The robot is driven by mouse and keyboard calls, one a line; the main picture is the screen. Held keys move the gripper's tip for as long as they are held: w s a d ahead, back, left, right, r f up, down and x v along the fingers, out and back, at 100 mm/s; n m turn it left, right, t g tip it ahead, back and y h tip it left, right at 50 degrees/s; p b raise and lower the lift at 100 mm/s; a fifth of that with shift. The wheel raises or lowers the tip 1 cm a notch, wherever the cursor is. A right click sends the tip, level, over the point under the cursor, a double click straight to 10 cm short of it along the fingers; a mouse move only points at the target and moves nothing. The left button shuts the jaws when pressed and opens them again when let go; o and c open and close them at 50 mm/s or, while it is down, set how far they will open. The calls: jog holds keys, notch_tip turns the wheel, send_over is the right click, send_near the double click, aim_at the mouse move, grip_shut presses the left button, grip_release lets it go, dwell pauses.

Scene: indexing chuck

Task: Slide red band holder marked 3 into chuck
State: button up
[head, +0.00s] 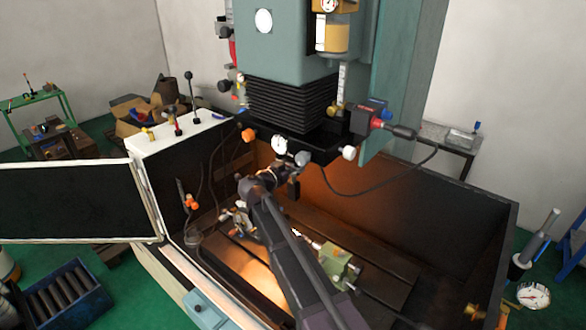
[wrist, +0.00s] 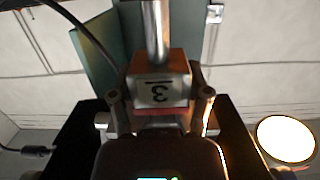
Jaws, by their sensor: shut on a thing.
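The holder marked 3 (wrist: 160,92) fills the middle of the wrist view. My gripper (wrist: 161,103) is shut on the block, one finger on each side. In the head view my arm reaches to just below the machine's black spindle head (head: 290,128); the holder cannot be made out there. I cannot clearly identify the chuck or its opening in either view.
A green vise (head: 335,262) sits on the slotted table inside the enclosure. A dial gauge (head: 279,145) and a hanging cable (head: 385,184) are close to my arm. The enclosure's right wall (head: 497,235) bounds the space. The door panel (head: 70,202) stands open at left.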

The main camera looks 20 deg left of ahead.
jog(key=shift+w+d, duration=0.2)
jog(key=shift+w, duration=0.35)
dwell(0.4)
jog(key=o, duration=1.4)
jog(key=shift+s, duration=0.1)
jog(key=shift+f+v, duration=0.35)
jog(key=shift+v, duration=1.75)
jog(key=shift+f+v, duration=0.3)
jog(key=shift+v, duration=1.75)
jog(key=shift+f+v, duration=0.35)
jog(key=shift+v, duration=1.75)
jog(key=shift+s+a, duration=0.1)
jog(key=shift+a, duration=0.1)
jog(key=shift+s+f, duration=0.1)
